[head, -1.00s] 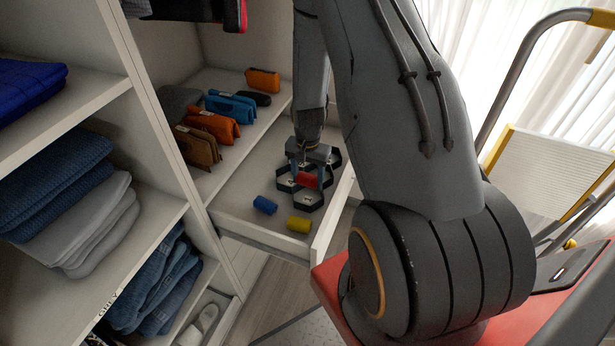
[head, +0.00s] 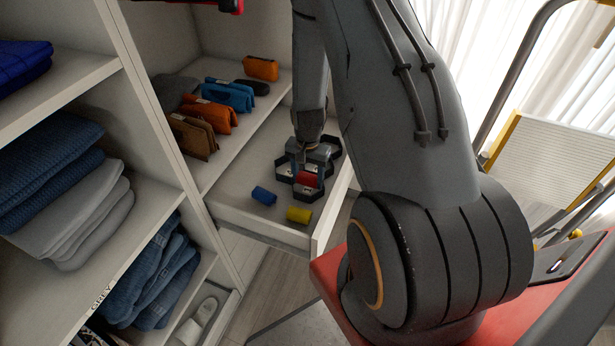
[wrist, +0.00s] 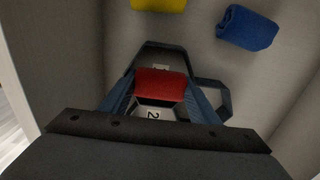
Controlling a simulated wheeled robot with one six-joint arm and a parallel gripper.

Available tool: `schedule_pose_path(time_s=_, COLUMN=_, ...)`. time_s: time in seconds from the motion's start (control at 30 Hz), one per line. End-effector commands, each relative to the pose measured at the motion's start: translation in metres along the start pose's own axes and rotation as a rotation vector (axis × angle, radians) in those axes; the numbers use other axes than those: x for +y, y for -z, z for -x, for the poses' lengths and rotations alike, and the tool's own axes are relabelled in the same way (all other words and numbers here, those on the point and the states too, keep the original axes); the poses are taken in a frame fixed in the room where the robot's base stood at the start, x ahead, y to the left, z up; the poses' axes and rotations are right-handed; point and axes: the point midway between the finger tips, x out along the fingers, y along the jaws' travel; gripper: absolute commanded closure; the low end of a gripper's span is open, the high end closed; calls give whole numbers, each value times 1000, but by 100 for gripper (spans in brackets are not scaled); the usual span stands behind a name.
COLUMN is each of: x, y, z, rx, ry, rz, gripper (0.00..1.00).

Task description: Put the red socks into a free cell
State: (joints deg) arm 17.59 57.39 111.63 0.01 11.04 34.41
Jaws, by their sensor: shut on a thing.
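The red socks (head: 306,179) are a small red roll in the open drawer, low among dark hexagonal cells. My gripper (head: 305,172) is shut on the red socks, one finger on each side. In the wrist view the red socks (wrist: 160,85) sit between my two blue-grey fingers, at or just over a cell with a number label (wrist: 152,115). I cannot tell whether the roll touches the cell floor. The dark hexagonal cells (head: 326,190) are partly hidden by my gripper. A cell rim also shows beyond the socks in the wrist view (wrist: 163,45).
Blue socks (head: 263,195) and yellow socks (head: 299,215) lie loose on the drawer floor. The drawer (head: 262,229) has raised walls close to the cells. Several coloured pouches (head: 208,115) stand on the shelf behind. Folded clothes fill cubbies at left.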

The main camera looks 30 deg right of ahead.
Motion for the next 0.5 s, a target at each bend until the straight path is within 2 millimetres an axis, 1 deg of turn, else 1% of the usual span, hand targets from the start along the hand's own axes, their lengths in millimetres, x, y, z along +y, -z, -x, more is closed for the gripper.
schedule_pose_path(time_s=0.23, x=0, y=0, z=0, rx=0, ry=0, rz=0, gripper=66)
schedule_pose_path(time_s=0.27, x=0, y=0, z=0, rx=0, ry=0, rz=0, gripper=39)
schedule_pose_path(time_s=0.3, x=0, y=0, z=0, rx=0, ry=0, rz=0, gripper=33)
schedule_pose_path(time_s=0.37, x=0, y=0, z=0, rx=0, ry=0, rz=0, gripper=23)
schedule_pose_path(time_s=0.5, x=0, y=0, z=0, rx=0, ry=0, rz=0, gripper=23)
